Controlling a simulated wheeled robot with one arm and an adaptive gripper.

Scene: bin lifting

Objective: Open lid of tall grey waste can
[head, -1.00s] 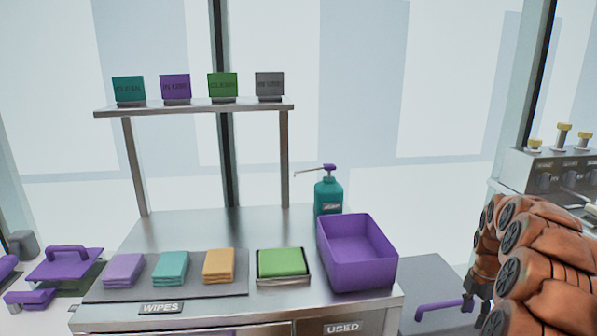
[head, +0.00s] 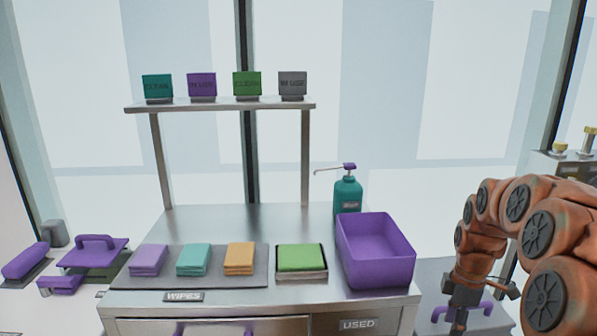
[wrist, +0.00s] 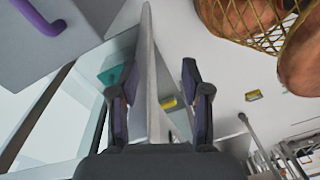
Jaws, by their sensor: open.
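A grey waste can with a flat grey lid (head: 436,270) stands right of the steel table in the head view, mostly cut off below. A purple handle (head: 484,309) is on it. My gripper (head: 456,322) hangs in front of this handle, partly covering it; contact cannot be told. In the wrist view my gripper (wrist: 159,72) is open, its two dark fingers apart. A thin grey upright edge (wrist: 150,60) shows between or beyond them; I cannot tell what it belongs to. A purple handle (wrist: 40,14) on a grey face is at upper left there.
The steel table (head: 235,222) holds a purple bin (head: 376,265), a teal pump bottle (head: 347,195), folded wipes (head: 239,258) and a green stack on a tray (head: 300,258). A wire basket (wrist: 262,35) is at upper right in the wrist view.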

